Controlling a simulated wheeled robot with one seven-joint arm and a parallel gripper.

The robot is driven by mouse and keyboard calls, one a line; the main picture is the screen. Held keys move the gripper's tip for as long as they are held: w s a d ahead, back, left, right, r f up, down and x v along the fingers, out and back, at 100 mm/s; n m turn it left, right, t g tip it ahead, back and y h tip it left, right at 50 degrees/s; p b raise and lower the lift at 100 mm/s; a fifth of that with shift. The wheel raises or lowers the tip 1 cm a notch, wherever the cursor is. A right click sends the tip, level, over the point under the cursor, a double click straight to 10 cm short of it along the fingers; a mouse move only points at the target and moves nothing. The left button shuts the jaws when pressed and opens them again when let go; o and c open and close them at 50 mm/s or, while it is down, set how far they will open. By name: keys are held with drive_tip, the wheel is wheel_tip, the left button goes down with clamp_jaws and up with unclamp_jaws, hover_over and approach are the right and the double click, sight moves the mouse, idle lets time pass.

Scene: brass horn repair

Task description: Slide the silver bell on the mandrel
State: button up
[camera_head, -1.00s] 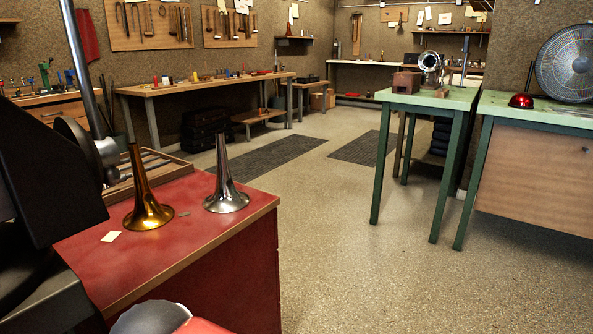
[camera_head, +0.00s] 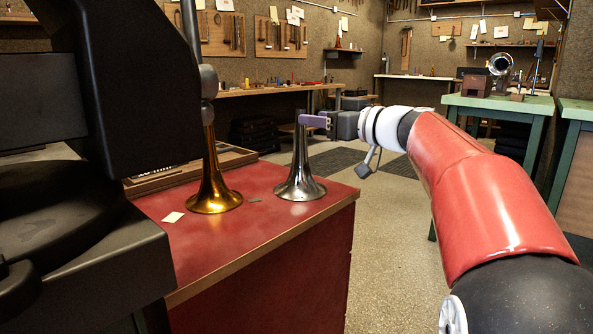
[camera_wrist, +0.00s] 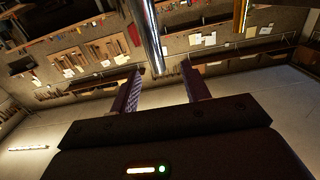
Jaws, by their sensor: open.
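The silver bell (camera_head: 299,180) stands upright, flare down, on the red bench top in the head view. My gripper (camera_head: 314,121) reaches in from the right, level with the top of its narrow tube. In the wrist view the silver tube (camera_wrist: 150,35) shows ahead, in line with the space between the two spread fingers of my gripper (camera_wrist: 161,72). The gripper is open and I see no grip on the bell. A thin upright rod (camera_head: 549,55) stands on the green table at the far right; I cannot tell whether it is the mandrel.
A brass bell (camera_head: 214,185) stands left of the silver one and also shows in the wrist view (camera_wrist: 241,14). The red bench top (camera_head: 262,222) holds a pale card (camera_head: 173,217) and a shallow wooden tray. A large black machine fills the left. Open floor lies beyond the bench.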

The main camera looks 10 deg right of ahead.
sight(298, 113)
drive_tip(key=x, duration=0.2)
drive_tip(key=p+x, duration=0.1)
drive_tip(key=x, duration=0.1)
drive_tip(key=p+x, duration=0.1)
drive_tip(key=x, duration=0.1)
drive_tip(key=shift+w+r, duration=0.3)
drive_tip(key=shift+w, duration=0.05)
drive_tip(key=shift+w+a+f, duration=0.1)
drive_tip(key=shift+w+a, duration=0.25)
drive_tip(key=shift+w, duration=0.15)
clamp_jaws()
